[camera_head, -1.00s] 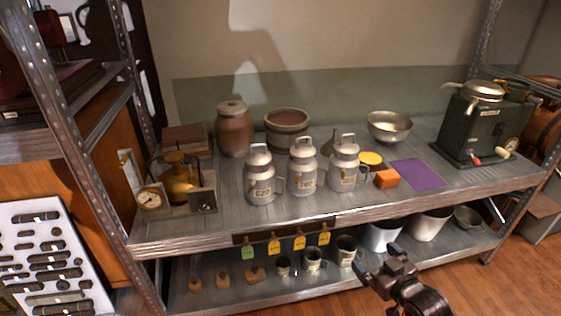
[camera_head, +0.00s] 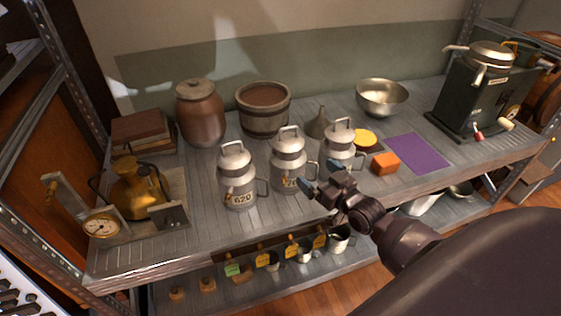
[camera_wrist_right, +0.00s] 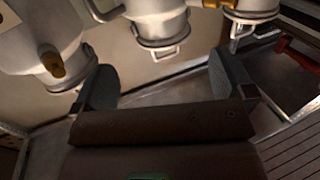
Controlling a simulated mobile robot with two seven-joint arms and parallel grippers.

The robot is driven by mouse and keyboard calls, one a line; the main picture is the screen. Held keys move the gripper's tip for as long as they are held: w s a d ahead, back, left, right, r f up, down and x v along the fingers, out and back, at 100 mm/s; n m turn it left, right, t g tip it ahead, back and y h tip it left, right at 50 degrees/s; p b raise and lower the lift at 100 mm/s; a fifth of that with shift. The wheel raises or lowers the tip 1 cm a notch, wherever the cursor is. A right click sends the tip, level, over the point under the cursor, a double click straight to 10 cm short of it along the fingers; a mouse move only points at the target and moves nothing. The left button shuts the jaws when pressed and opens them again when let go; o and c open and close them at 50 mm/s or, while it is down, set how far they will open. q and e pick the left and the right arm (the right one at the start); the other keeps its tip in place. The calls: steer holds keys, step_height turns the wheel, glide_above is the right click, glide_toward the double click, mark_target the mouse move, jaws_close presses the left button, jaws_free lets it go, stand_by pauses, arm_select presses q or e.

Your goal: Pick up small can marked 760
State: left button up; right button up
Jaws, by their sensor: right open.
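Three grey lidded metal cans with side handles stand in a row on the upper shelf. The middle can (camera_head: 287,152) shows a label that starts with 7; the rest is hidden behind my gripper. The left can (camera_head: 236,172) is marked 620. The right can (camera_head: 338,147) has its lower part hidden by my gripper. My right gripper (camera_head: 320,180) is open and empty, in front of the gap between the middle and right cans. In the right wrist view, my open fingers (camera_wrist_right: 166,85) have nothing between them, and cans (camera_wrist_right: 155,25) show beyond them. My left gripper is not in view.
A brass device with a gauge (camera_head: 137,188), a brown jar (camera_head: 201,115), a wooden tub (camera_head: 263,107), a metal funnel (camera_head: 318,125) and an orange block (camera_head: 385,163) share the shelf (camera_head: 190,245). A purple mat (camera_head: 417,153) lies at right.

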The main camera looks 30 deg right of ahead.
mark_target(297, 157)
steer(key=w, duration=0.6)
steer(key=w+b, duration=0.1)
steer(key=w, duration=0.3)
steer(key=shift+w+a, duration=0.1)
steer(key=shift+a, duration=0.3)
steer(key=shift+f, duration=0.1)
steer(key=c, duration=1.6)
